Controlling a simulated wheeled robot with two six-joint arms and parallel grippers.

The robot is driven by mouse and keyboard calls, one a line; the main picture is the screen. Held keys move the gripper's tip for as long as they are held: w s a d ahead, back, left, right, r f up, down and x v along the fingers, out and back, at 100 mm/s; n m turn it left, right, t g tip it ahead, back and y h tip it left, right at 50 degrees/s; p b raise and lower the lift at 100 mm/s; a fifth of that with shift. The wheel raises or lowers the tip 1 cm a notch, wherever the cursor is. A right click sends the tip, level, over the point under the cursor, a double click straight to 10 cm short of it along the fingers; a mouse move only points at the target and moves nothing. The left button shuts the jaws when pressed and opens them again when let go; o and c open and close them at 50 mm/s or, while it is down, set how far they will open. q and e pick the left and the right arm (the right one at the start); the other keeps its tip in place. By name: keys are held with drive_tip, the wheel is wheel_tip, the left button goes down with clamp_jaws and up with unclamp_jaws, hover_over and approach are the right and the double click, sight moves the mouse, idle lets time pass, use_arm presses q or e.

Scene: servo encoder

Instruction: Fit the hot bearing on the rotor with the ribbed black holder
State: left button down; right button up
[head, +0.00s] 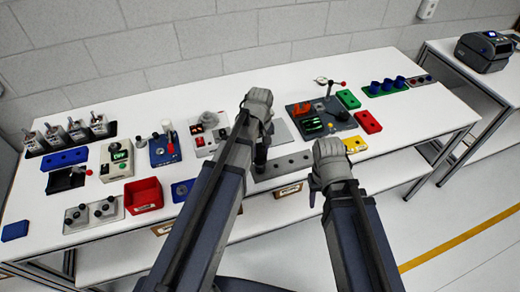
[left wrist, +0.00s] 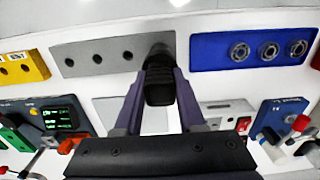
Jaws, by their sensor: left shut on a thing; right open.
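My left gripper (head: 261,152) points down over the left end of a grey block with a row of holes (head: 292,163). It is shut on the ribbed black holder (left wrist: 159,90), which sits between the fingers in the left wrist view. The holder's far end meets the end of the grey block (left wrist: 85,57); I cannot tell whether it is seated or lifted. A blue tray (left wrist: 215,44) holds bearing rings (left wrist: 239,51) beside it. My right gripper (head: 315,188) is open and empty near the table's front edge. I cannot single out the hot bearing or the rotor.
A red bin (head: 144,194) and a grey plate with black knobs (head: 94,213) stand front left. A device with a green display (head: 117,160) is behind them. A dark fixture with a dial gauge (head: 322,117) stands right of centre, near a yellow block (head: 355,144).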

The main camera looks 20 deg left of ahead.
use_arm(q)
drive_tip(key=shift+r+p, duration=3.2)
drive_tip(key=shift+r, duration=0.1)
drive_tip(key=shift+f, duration=0.15)
